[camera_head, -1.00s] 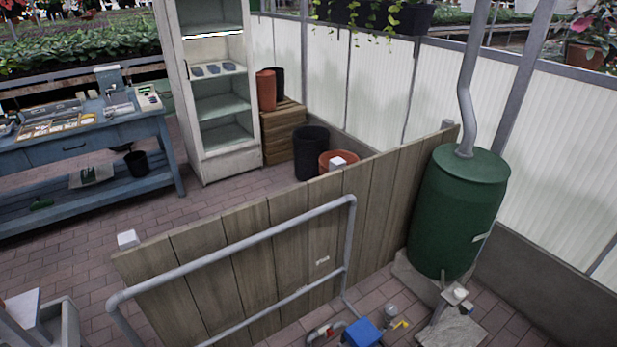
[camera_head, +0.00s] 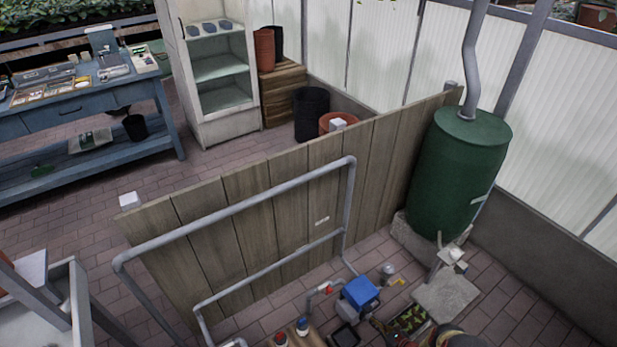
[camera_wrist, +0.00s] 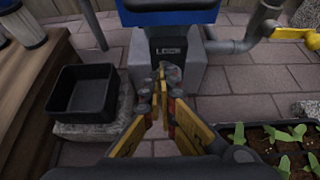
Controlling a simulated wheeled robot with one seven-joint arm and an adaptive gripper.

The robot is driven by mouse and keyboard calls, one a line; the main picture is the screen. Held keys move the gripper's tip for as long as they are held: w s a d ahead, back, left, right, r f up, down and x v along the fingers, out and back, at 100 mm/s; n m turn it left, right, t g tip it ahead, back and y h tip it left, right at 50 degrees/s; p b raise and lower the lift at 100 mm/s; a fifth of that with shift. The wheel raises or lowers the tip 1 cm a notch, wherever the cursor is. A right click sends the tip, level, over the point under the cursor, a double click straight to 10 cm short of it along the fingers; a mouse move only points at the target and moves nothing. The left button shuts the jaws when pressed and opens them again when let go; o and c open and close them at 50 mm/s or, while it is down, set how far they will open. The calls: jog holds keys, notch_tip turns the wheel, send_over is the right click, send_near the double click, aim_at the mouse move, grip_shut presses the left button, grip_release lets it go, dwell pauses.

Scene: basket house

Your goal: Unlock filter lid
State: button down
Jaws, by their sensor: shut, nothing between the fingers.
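The filter is a grey box with a blue lid (camera_head: 360,292), low on the floor by the pipes in the head view. In the wrist view its blue lid (camera_wrist: 170,12) is cut by the top edge, and the grey front (camera_wrist: 195,50) reads "LOCK". My gripper (camera_wrist: 164,76) has yellow fingers that meet at the tips. It is shut and empty, in front of the grey body and below the lettering in the picture. I cannot tell whether the tips touch the box. Any latch is not clearly visible.
A black tray (camera_wrist: 82,92) stands left of my gripper, and a seedling tray (camera_wrist: 275,142) lies at right. A pipe with a yellow-handled valve (camera_wrist: 290,34) runs right of the filter. A green barrel (camera_head: 455,175) and wooden partition (camera_head: 270,215) stand behind. Brick floor shows between.

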jog(key=shift+w+a, duration=0.55)
jog(key=shift+w, duration=0.2)
jog(key=shift+d+f, duration=0.1)
jog(key=shift+f, duration=0.2)
dwell(0.4)
jog(key=shift+w+d+r, duration=0.15)
jog(key=shift+w+d, duration=0.35)
jog(key=shift+d, duration=0.1)
jog(key=shift+w+d, duration=0.15)
jog(key=shift+d, duration=0.25)
dwell(0.5)
jog(key=shift+w, duration=0.1)
jog(key=s+d, duration=0.3)
jog(key=s, duration=0.2)
jog(key=shift+d+r, duration=0.25)
jog(key=shift+d, duration=0.05)
dwell(0.3)
